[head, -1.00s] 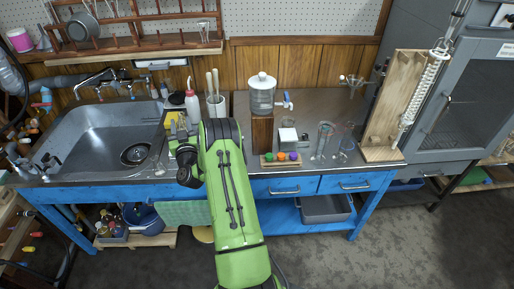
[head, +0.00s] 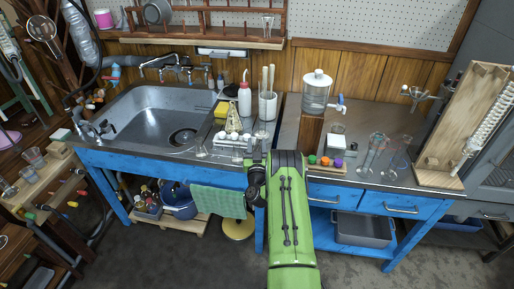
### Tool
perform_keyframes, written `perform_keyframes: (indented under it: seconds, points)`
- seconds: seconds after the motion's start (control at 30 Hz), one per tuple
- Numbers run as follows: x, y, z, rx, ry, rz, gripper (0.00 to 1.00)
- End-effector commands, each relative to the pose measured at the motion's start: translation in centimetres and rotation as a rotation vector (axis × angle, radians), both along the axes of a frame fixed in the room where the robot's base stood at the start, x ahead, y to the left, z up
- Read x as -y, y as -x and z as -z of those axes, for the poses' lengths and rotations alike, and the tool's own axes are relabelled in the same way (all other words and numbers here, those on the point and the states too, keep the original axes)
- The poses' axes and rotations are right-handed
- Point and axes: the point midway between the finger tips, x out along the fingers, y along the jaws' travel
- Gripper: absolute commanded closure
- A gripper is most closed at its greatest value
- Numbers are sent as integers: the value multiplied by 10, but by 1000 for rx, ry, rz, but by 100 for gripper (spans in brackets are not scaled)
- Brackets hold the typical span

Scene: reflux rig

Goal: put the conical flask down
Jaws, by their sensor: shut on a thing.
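My gripper (head: 257,148) is at the far end of my green arm, over the worktop just right of the drying rack. It is small and partly covered by my own wrist. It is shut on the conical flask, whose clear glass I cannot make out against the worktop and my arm. I cannot tell whether the flask touches the worktop (head: 289,130).
Left of my gripper are a white peg rack (head: 232,141), a clear glass piece (head: 201,151) and the sink (head: 150,122). A white wash bottle (head: 245,100) and a beaker of rods (head: 267,104) stand behind. A wooden block (head: 311,133) and coloured stoppers (head: 325,161) are right.

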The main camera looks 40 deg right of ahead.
Motion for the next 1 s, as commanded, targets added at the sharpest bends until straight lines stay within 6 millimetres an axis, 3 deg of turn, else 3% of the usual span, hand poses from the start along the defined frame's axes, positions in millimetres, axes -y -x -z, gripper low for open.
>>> perform_keyframes:
  seconds: [0.2,0.23,0.4,0.77,1.0]
  points:
    - [0,0,3,-1,1,1,87]
    - [0,0,2,-1,1,1,55]
    - [0,0,1,-1,1,1,32]
    - [-4,2,0,-4,-1,-3,32]
    - [-35,35,10,-14,-2,-5,32]
